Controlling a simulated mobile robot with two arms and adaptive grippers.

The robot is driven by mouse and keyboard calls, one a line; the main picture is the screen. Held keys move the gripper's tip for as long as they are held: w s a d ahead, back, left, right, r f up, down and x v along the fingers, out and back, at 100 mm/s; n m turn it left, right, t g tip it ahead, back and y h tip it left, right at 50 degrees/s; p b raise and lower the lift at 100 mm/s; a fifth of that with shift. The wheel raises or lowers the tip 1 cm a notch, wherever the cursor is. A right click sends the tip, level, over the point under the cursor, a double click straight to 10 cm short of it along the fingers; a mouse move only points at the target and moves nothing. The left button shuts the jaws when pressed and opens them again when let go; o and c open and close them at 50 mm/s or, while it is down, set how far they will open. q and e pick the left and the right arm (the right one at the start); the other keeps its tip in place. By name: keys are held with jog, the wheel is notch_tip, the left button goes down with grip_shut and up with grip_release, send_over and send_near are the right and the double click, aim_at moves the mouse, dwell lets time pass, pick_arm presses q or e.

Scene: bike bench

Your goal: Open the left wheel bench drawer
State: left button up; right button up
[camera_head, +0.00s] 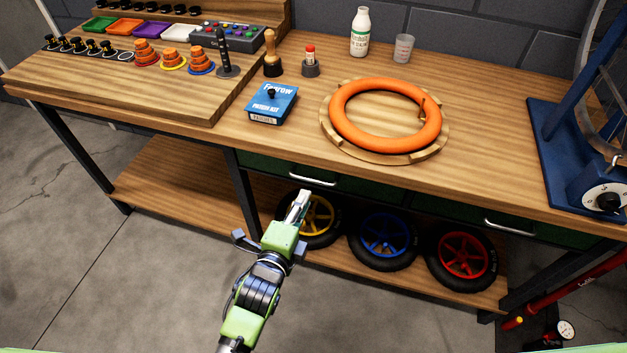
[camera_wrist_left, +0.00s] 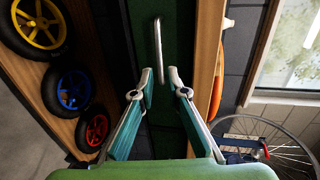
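The left wheel bench drawer (camera_head: 268,163) has a dark green front under the bench top and looks shut. Its pale bar handle (camera_head: 313,180) shows at the middle of that front. My left gripper (camera_head: 302,198) is just below and in front of the handle. In the left wrist view, my left gripper (camera_wrist_left: 160,76) is open with nothing between its fingers. The handle (camera_wrist_left: 158,45) runs upright in that picture, beyond the fingertips and lined up with the gap; I cannot tell whether they touch. My right gripper is in neither view.
A second drawer handle (camera_head: 508,226) is to the right. Yellow (camera_head: 318,215), blue (camera_head: 383,236) and red (camera_head: 463,255) wheels stand on the lower shelf (camera_head: 170,185). An orange tyre (camera_head: 345,122) lies on the bench top. The floor in front is clear.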

aim_at(314, 179)
pick_arm(q)
jog(key=x, duration=0.9)
grip_shut()
